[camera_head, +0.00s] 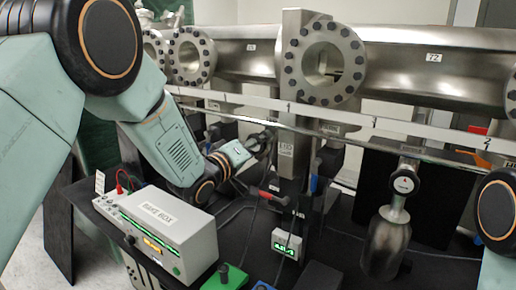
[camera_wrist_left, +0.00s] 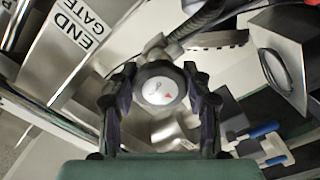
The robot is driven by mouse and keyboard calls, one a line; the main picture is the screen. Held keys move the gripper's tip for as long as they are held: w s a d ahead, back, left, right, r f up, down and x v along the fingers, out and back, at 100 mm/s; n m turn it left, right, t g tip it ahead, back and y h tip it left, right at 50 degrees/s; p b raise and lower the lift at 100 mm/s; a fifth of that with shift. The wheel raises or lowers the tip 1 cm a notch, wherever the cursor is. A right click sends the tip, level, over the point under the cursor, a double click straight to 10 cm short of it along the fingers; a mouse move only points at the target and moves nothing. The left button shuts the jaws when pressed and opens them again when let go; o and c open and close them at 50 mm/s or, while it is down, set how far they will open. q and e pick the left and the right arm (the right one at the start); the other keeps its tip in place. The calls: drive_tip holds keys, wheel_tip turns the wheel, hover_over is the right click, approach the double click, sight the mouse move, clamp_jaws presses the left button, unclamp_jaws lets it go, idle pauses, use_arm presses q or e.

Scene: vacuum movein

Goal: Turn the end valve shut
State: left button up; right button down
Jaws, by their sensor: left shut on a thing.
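The end valve's round black knob (camera_wrist_left: 160,88) shows in the wrist view, with a white face and a small red mark. My left gripper (camera_wrist_left: 157,94) has one dark finger on each side of the knob and is shut on it. In the head view my left gripper (camera_head: 262,142) reaches to the left side of the metal column, and its fingers hide most of the knob. A label reading END GATE (camera_wrist_left: 76,30) is on the metal beside the knob. My right gripper is not in view.
A white control box (camera_head: 158,228) stands below my left arm. A large flanged pipe (camera_head: 322,62) runs across the back. Cables and blue-handled tools (camera_wrist_left: 268,130) are close by.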

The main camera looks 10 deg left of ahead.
use_arm(q)
drive_tip(key=m+b, duration=0.2)
drive_tip(key=m, duration=0.3)
drive_tip(key=shift+a+f, duration=0.1)
drive_tip(key=shift+a, duration=0.05)
drive_tip(key=m+b, duration=0.2)
drive_tip(key=m, duration=0.4)
drive_tip(key=shift+w+b, duration=0.1)
drive_tip(key=shift+b, duration=0.25)
drive_tip(key=m+b, duration=0.3)
drive_tip(key=m, duration=0.2)
drive_tip(key=shift+a, duration=0.1)
drive_tip(key=shift+r+m+b, duration=0.2)
drive_tip(key=shift+m+b, duration=1.75)
drive_tip(key=shift+m, duration=0.85)
drive_tip(key=o, duration=1.2)
drive_tip(key=shift+c, duration=0.2)
